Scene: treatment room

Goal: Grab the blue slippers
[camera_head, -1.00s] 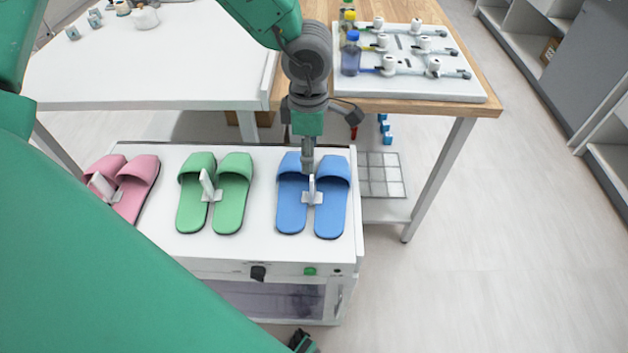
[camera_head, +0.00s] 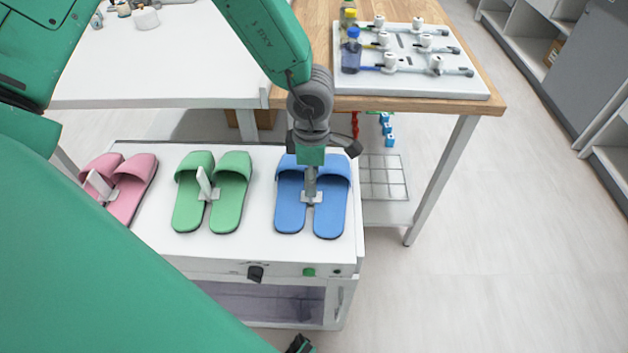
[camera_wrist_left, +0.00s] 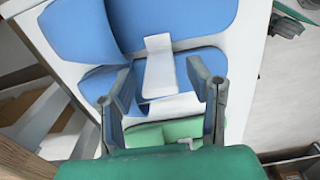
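The blue slippers (camera_head: 331,212) stand side by side on the white top of a cabinet, the rightmost of three pairs. A white holder with an upright tab (camera_wrist_left: 159,72) sits between them. My left gripper (camera_head: 310,192) points down over the middle of the pair. In the left wrist view its two fingers (camera_wrist_left: 165,90) are apart, with the white tab showing between them and no visible grip on it. In the head view the gripper hides most of the tab.
Green slippers (camera_head: 231,196) and pink slippers (camera_head: 134,190) stand to the left on the same cabinet top (camera_head: 190,248). Behind are a white table (camera_head: 180,75) and a wooden table (camera_head: 498,103) bearing a white board with bottles. The floor at right is clear.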

